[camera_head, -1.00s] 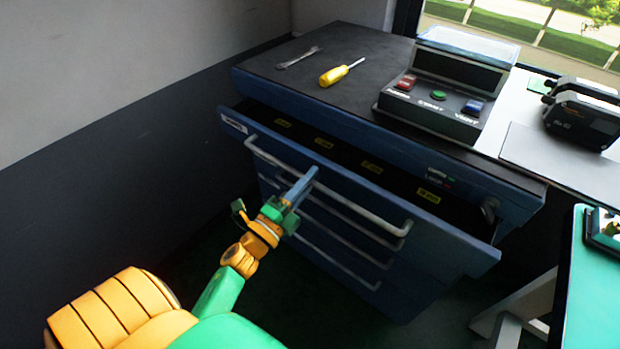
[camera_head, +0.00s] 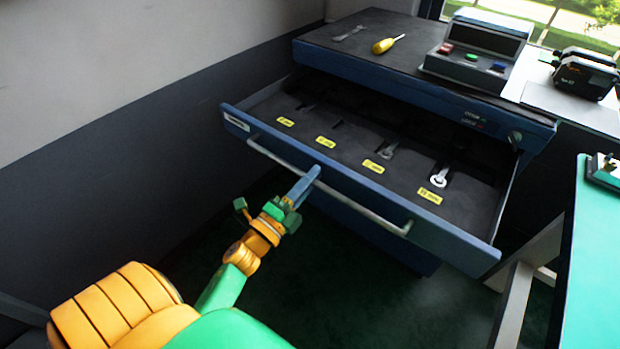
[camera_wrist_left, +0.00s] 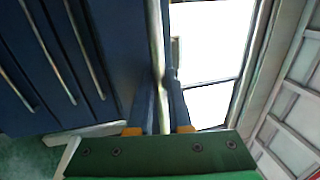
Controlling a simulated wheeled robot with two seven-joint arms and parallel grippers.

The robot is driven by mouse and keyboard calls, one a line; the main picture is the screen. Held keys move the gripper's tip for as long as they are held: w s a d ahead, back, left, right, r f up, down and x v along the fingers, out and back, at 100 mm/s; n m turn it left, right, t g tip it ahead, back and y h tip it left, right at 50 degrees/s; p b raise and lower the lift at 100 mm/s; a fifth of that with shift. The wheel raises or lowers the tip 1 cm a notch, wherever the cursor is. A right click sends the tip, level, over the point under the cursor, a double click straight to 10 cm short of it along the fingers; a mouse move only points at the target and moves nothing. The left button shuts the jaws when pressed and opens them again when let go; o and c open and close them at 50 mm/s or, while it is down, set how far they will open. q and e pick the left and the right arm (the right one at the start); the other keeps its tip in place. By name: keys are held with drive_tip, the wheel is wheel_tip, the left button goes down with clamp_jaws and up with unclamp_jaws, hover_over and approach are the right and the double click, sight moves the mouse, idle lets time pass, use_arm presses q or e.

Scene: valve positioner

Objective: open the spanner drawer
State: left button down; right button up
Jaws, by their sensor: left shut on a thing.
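The spanner drawer (camera_head: 346,142) is the top drawer of the blue cabinet and stands well out from it in the head view. Its dark tray carries yellow labels, and spanners lie in some slots, among them a bright one (camera_head: 440,178) at the right. My left gripper (camera_head: 308,182) is shut on the drawer's long metal handle (camera_head: 352,203), left of its middle. In the left wrist view the handle (camera_wrist_left: 155,40) runs between the two blue fingers (camera_wrist_left: 160,103). My right gripper is not in view.
On the cabinet top lie a spanner (camera_head: 349,33) and a yellow screwdriver (camera_head: 388,44), beside a button box (camera_head: 476,50). A green-topped table (camera_head: 600,255) stands at the right. A wall closes off the left; dark floor is clear below the drawer.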

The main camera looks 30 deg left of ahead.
use_arm(q)
drive_tip(key=shift+s, duration=0.15)
drive_tip(key=c, duration=1.1)
unclamp_jaws()
drive_tip(key=b+v, duration=0.1)
drive_tip(key=v, duration=0.6)
